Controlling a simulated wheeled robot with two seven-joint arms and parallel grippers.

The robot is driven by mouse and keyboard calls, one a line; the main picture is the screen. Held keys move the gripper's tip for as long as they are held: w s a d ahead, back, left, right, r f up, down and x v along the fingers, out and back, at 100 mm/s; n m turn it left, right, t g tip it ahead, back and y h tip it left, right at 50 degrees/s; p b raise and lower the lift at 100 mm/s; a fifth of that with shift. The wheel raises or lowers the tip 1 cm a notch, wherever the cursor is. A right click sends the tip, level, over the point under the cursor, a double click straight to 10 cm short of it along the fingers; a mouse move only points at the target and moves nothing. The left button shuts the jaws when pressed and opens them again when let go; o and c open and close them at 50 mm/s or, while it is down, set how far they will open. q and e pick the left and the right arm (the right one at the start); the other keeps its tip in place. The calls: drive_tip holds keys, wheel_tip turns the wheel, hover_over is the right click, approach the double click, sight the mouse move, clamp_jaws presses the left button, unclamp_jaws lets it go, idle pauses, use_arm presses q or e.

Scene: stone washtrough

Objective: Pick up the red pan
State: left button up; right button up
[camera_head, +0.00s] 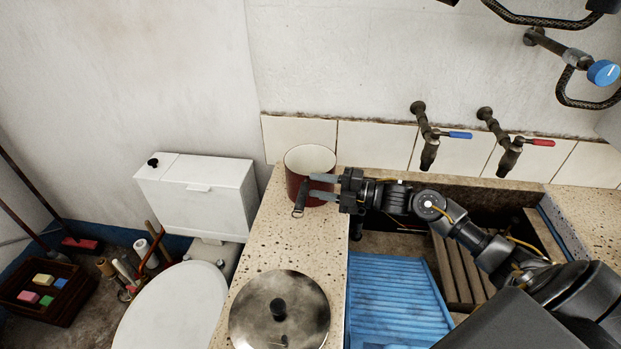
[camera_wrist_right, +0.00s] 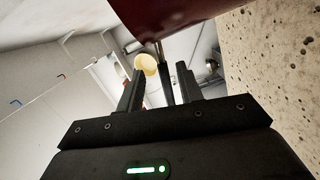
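The red pan (camera_head: 297,184), dark red outside and pale inside, stands upright on the speckled stone ledge by the tiled wall. Its dark handle (camera_head: 299,203) points toward the near side. My right gripper (camera_head: 311,186) is at the pan's near side, its fingers pointing left toward the handle. In the right wrist view the fingers (camera_wrist_right: 160,88) are apart, with the handle (camera_wrist_right: 164,72) showing between them and a gap on each side. The red pan's wall (camera_wrist_right: 185,15) fills the top of that view. My left gripper is not in view.
A round metal lid (camera_head: 262,318) with a black knob lies nearer on the ledge (camera_head: 290,240). Right of it is the trough with a blue ribbed washboard (camera_head: 395,295). Two taps (camera_head: 430,150) stick out above. A white toilet (camera_head: 200,200) stands left.

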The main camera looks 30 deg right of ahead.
drive_tip(key=p+x, duration=0.2)
drive_tip(key=x, duration=0.4)
drive_tip(key=shift+a, duration=0.2)
drive_tip(key=shift+f, duration=0.1)
clamp_jaws()
idle(1.3)
